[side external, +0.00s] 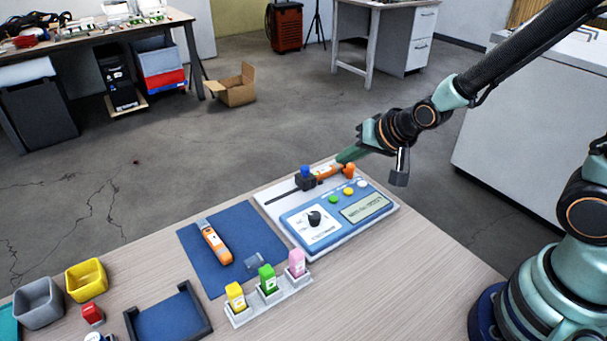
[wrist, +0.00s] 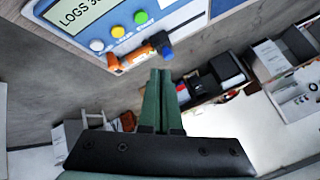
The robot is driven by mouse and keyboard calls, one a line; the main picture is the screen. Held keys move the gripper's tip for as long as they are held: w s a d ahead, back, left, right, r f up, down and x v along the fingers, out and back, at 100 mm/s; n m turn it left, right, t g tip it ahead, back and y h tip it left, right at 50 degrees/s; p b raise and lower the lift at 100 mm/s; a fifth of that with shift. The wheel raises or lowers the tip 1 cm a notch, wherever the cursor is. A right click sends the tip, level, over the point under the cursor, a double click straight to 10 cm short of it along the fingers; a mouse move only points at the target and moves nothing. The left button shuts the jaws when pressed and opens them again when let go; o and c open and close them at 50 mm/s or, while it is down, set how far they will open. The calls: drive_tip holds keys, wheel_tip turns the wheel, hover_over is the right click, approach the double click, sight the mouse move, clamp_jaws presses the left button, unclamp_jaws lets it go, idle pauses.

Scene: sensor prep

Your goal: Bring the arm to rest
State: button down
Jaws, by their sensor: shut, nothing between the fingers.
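My gripper (side external: 346,156) is shut and empty at the far edge of the test device (side external: 385,213). In the wrist view its green fingers (wrist: 159,76) lie together, pointing toward the device's edge. Their tips appear close to an orange part (side external: 327,171) and a blue-topped slider (side external: 305,178); I cannot tell whether they touch. In the wrist view the orange part (wrist: 130,54) and the blue top (wrist: 163,46) show just beyond the tips. The arm reaches in from the right, above the table.
A blue mat (side external: 215,265) holds an orange-and-white handheld tool (side external: 216,243). A white rack (side external: 236,319) holds yellow, green and pink blocks. A dark-walled blue tray (side external: 168,317), grey bin (side external: 38,302) and yellow bin (side external: 87,280) stand at left. The table's right front is bare.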

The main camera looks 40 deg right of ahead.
drive_tip(key=s+d+r+n+g+h, duration=0.1)
drive_tip(key=s+d+r+n+g, duration=0.2)
drive_tip(key=s+r, duration=0.9)
drive_tip(key=d+n, duration=0.1)
drive_tip(key=n, duration=0.2)
drive_tip(key=shift+s+d, duration=0.25)
drive_tip(key=shift+d, duration=0.15)
idle(1.6)
